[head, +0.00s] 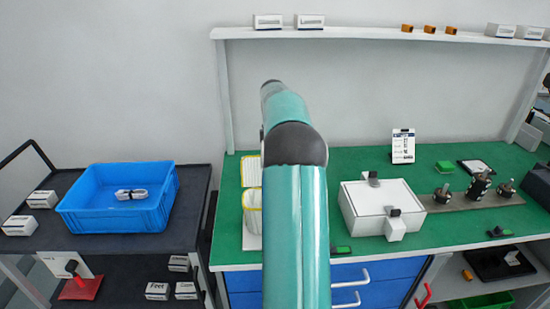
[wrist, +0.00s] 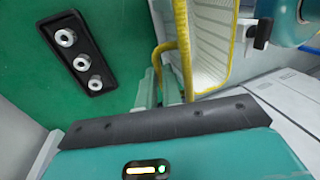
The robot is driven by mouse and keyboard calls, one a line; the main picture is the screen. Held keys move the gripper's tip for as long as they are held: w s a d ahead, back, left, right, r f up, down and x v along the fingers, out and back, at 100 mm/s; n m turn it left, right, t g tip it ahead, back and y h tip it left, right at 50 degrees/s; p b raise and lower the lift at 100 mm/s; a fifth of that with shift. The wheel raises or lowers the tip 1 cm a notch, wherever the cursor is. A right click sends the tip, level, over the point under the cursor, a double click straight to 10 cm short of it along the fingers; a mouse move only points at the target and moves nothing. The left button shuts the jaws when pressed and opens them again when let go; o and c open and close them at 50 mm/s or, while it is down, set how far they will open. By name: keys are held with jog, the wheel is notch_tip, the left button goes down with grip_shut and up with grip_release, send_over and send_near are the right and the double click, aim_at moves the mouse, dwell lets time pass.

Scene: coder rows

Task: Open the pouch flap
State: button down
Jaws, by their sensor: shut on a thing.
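The pouch (head: 251,203) is pale with yellow edging and lies on the green bench top, just left of my arm in the head view. In the wrist view its pale ribbed inner side (wrist: 207,45) shows between yellow edges, so the pouch looks partly open. My gripper (wrist: 160,88) is in the wrist view, its pale fingers shut on the yellow-edged flap (wrist: 166,47). The exact grip point is small and partly hidden. In the head view my own arm hides my gripper and part of the pouch.
A black plate with three metal fittings (wrist: 76,52) lies on the green surface. A white box (head: 378,200) with dark clamps stands right of my arm. A blue bin (head: 118,210) holding a cable coil sits on the left cart. A shelf (head: 370,33) runs above the bench.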

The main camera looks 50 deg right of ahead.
jog(key=shift+s+a+f, duration=0.1)
jog(key=shift+f, duration=0.15)
jog(key=shift+w+d, duration=0.2)
jog(key=shift+d, duration=0.05)
jog(key=c, duration=1.5)
grip_release()
jog(key=shift+w+d+f, duration=0.1)
jog(key=shift+w+d, duration=0.05)
jog(key=shift+c, duration=0.2)
jog(key=s+v, duration=0.1)
jog(key=v, duration=0.6)
jog(key=shift+w+r, duration=0.35)
jog(key=shift+r, duration=0.1)
